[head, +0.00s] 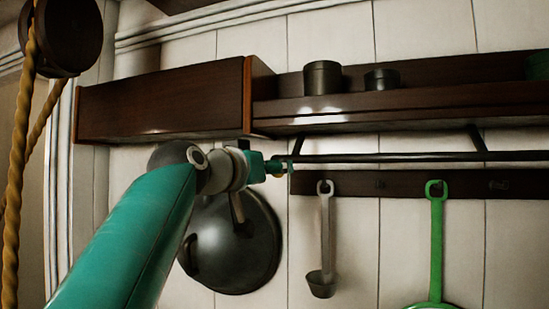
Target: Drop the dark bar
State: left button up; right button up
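A long dark bar (400,157) runs level below the wall shelf, from near the middle of the head view to its right edge. Two dark brackets (478,141) reach down from the shelf to it. My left gripper (281,167), small with teal parts, is at the left end of the bar. It overlaps that end in the picture; I cannot tell whether its fingers close around it. My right gripper is out of view.
A brown shelf (420,103) holds two dark pots, beside a closed cabinet (160,102). A dark pan (240,255), a ladle (327,235) and a green utensil (437,240) hang below. A rope (20,170) with a pulley (62,38) hangs at left.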

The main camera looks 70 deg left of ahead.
pick_arm(q)
jog(key=shift+p+x, duration=0.3)
jog(key=shift+x, duration=0.85)
jog(key=shift+s, duration=0.1)
grip_shut()
